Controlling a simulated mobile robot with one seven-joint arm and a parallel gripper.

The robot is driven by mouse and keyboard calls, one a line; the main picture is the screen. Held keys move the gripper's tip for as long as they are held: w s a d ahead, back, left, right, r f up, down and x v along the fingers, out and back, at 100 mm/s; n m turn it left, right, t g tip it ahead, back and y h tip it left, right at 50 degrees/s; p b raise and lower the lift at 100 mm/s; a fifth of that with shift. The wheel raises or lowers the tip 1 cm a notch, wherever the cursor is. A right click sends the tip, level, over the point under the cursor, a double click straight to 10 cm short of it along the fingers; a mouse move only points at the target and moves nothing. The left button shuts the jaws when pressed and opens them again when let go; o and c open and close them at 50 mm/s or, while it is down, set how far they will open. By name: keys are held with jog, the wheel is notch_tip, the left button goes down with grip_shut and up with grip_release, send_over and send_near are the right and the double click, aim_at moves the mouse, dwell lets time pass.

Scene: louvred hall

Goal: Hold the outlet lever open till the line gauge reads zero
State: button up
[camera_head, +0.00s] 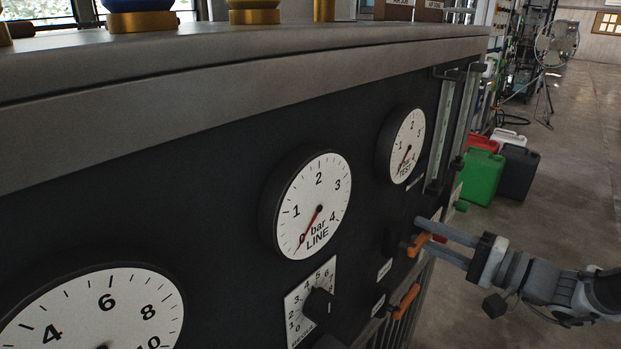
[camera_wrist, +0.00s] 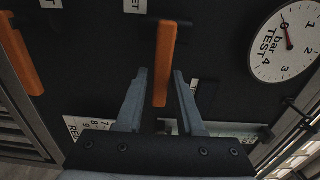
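The LINE gauge (camera_head: 327,180) is a white dial in a black rim. Its red needle points down-left, at or very near the 0 mark. Two orange levers stand on the dark panel. My gripper (camera_head: 420,231) is at the upper lever (camera_head: 418,245). In the wrist view that lever (camera_wrist: 164,65) reaches down between the two grey fingers of my gripper (camera_wrist: 159,85). Gaps show on both sides, so the fingers are open around it. The other lever (camera_head: 405,300) is free; it shows at left in the wrist view (camera_wrist: 20,55). The labels are too cut off to tell which lever is the outlet.
The TEST gauge (camera_head: 410,135) is beyond the LINE gauge, its needle low. A black regulator knob (camera_head: 318,305) and a larger gauge (camera_head: 130,305) are nearer. Green (camera_head: 481,176) and dark (camera_head: 518,172) jerrycans stand on the floor behind. The floor at right is open.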

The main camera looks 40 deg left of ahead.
jog(key=shift+o, duration=1.2)
jog(key=shift+w+d, duration=0.1)
jog(key=d, duration=0.6)
jog(key=shift+s+d, duration=0.3)
jog(key=shift+d, duration=0.05)
jog(key=shift+r, duration=0.1)
jog(key=s+d+p, duration=0.1)
jog(key=d+p, duration=0.1)
jog(key=d, duration=1.5)
jog(key=shift+s+d+p, duration=0.15)
jog(key=shift+d+p, duration=0.1)
jog(key=shift+p, duration=0.05)
